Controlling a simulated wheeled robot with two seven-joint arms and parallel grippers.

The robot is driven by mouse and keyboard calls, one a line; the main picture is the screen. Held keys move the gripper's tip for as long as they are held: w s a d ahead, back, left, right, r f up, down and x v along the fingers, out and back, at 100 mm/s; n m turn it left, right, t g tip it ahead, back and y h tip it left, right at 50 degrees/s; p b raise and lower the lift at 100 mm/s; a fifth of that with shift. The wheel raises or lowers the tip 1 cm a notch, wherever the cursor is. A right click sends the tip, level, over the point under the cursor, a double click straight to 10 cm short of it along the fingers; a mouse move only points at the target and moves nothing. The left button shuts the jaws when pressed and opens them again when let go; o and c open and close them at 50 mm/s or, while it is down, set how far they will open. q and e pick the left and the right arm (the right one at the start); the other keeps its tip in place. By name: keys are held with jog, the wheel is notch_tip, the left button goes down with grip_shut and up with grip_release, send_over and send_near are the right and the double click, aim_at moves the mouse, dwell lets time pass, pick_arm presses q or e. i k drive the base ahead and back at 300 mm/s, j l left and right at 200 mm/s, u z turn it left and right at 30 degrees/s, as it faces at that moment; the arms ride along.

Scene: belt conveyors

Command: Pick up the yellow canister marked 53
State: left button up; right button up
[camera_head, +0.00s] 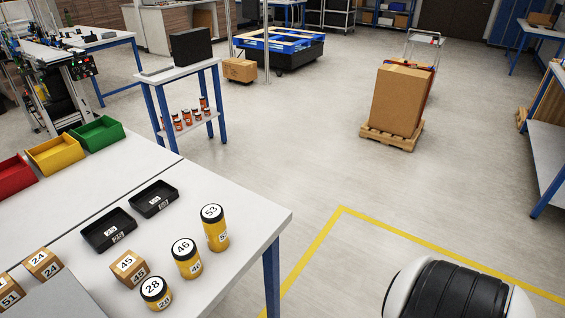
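The yellow canister marked 53 (215,235) stands upright near the right corner of the white table. It has a black lid with a white label reading 53, and another label on its side. The yellow canister marked 46 (187,261) stands in front of it to the left. The yellow canister marked 28 (156,295) stands nearer, to the left of 46. Nothing touches the canister marked 53. Neither of my grippers shows in the head view. A rounded black and white part at the bottom right seems to be mine.
On the table (258,222) are small boxes marked 45 (129,268) and 24 (43,263), two black trays (109,231) (154,199), and red, yellow and green bins (97,134).

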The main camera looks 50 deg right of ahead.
aim_at(212, 215)
jog(key=z, duration=0.9)
